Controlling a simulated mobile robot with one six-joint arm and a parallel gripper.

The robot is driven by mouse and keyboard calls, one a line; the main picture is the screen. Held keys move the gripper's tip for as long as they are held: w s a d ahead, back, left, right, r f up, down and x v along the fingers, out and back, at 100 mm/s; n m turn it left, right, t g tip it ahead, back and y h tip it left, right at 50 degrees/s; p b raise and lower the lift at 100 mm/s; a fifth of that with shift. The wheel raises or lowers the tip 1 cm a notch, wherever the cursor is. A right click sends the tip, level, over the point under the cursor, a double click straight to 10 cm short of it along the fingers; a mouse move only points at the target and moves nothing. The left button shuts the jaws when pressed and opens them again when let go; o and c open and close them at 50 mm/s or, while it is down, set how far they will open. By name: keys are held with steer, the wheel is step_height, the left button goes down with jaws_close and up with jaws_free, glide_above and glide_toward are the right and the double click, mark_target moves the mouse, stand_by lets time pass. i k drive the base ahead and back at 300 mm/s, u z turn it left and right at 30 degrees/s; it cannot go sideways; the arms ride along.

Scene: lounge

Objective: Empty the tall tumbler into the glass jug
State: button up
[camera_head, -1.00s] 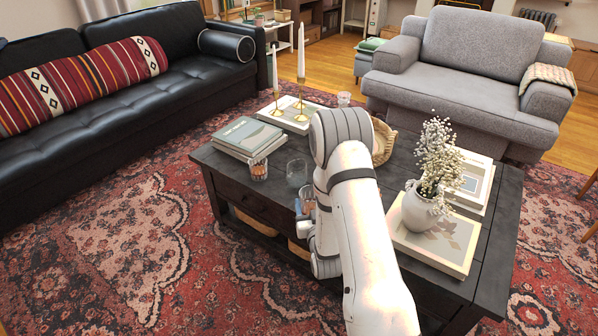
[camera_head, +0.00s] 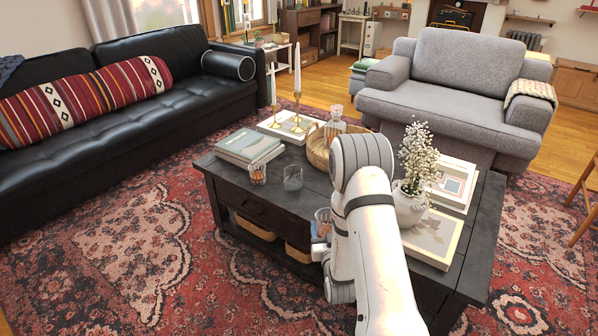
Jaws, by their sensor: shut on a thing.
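My gripper (camera_head: 319,241) is at the near edge of the coffee table, partly hidden by my arm. It is shut on a glass with brownish-red contents (camera_head: 322,221), which I take for the tall tumbler; it looks roughly upright. A clear, empty-looking glass vessel (camera_head: 293,178) stands on the table, up and left of the gripper and apart from it. It may be the glass jug, but its shape is too small to be sure. Another glass with amber contents (camera_head: 258,174) stands left of it.
A black sofa (camera_head: 130,110) and grey armchair (camera_head: 455,85) stand around.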

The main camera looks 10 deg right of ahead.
mark_target(293, 181)
steer(key=u, duration=1.55)
steer(key=i, duration=0.1)
steer(key=z, duration=2.45)
steer(key=k, duration=1.1)
steer(key=u, duration=0.75)
steer(key=i, duration=1.65)
steer(key=z, duration=0.1)
